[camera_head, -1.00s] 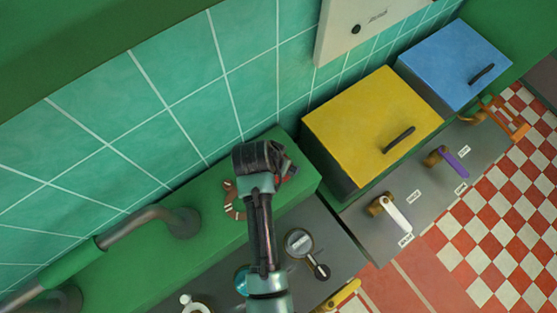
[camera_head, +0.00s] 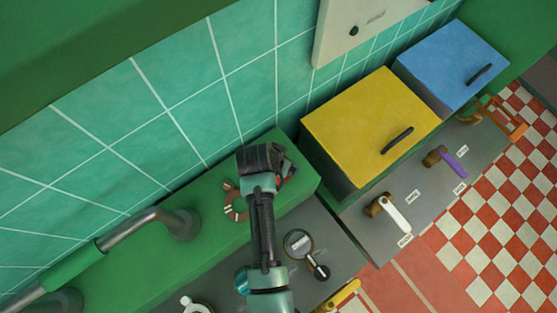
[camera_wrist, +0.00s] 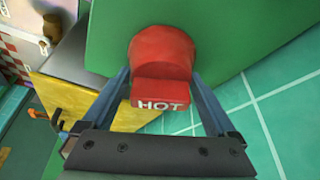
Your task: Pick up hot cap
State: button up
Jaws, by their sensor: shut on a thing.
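The hot cap (camera_wrist: 162,58) is a red, rounded piece with a flat tab marked "HOT" in white, seen in the wrist view. My gripper (camera_wrist: 160,82) has one finger on each side of the cap and is shut on it. The cap is in front of a green surface; whether it touches that surface cannot be told. In the head view my gripper (camera_head: 280,160) is over the green ledge (camera_head: 305,185), near the tiled wall. The cap is mostly hidden there by my wrist.
A yellow box (camera_head: 370,115) and a blue box (camera_head: 455,60) stand to the right. Taps with white (camera_head: 397,212) and purple (camera_head: 452,161) handles stick out below them. A grey pipe (camera_head: 150,222) bends into the ledge at left. A round gauge (camera_head: 299,243) lies beside my arm.

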notch_tip(320, 180, up, 10)
jog(key=shift+r+b, duration=0.1)
jog(key=shift+b, duration=0.85)
